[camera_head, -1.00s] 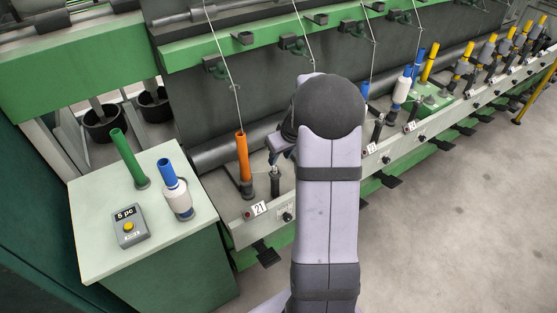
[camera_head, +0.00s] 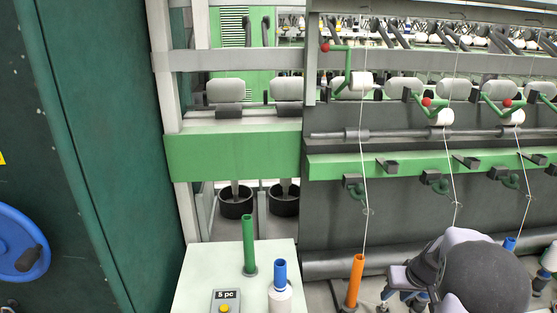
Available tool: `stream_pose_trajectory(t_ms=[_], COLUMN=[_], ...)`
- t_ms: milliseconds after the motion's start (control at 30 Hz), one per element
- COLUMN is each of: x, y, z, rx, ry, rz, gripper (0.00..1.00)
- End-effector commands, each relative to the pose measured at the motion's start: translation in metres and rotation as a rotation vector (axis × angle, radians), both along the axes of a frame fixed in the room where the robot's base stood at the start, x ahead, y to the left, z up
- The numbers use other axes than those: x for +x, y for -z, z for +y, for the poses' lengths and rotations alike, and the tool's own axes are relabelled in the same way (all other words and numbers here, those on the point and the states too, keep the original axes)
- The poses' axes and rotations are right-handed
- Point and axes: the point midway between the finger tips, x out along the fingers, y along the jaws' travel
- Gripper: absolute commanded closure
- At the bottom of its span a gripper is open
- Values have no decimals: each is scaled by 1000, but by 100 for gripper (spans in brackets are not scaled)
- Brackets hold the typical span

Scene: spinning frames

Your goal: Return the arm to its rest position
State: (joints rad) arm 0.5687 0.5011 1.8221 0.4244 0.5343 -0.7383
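My arm shows at the bottom right of the head view, its dark rounded joint in front of the spinning frame. Part of my gripper (camera_head: 398,278) shows just left of that joint, beside the orange tube (camera_head: 354,282). The rest of it is hidden, and I cannot tell whether its fingers are open or hold anything. The orange tube stands upright at the frame's front, apart from my gripper, with a thread above it.
A pale-topped table (camera_head: 205,268) at bottom centre bears a green tube (camera_head: 249,246), a blue-topped white bobbin (camera_head: 280,298) and a grey button box (camera_head: 226,303). Green rails (camera_head: 235,153) cross the machine. A blue handwheel (camera_head: 20,240) is on the left cabinet.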

Motion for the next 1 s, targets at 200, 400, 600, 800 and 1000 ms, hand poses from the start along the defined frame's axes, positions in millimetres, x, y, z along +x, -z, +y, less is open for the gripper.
stream_pose_trajectory(t_ms=[200,400,600,800,1000], x=[-52,-153,-232,-251,-229], y=[32,54,17,-27,-62], z=[24,72,138,184,213], rx=[142,201,113,13,-35], ry=[248,395,249,19,-125], rz=[170,421,558,500,388], gripper=[66,66,66,66,66])
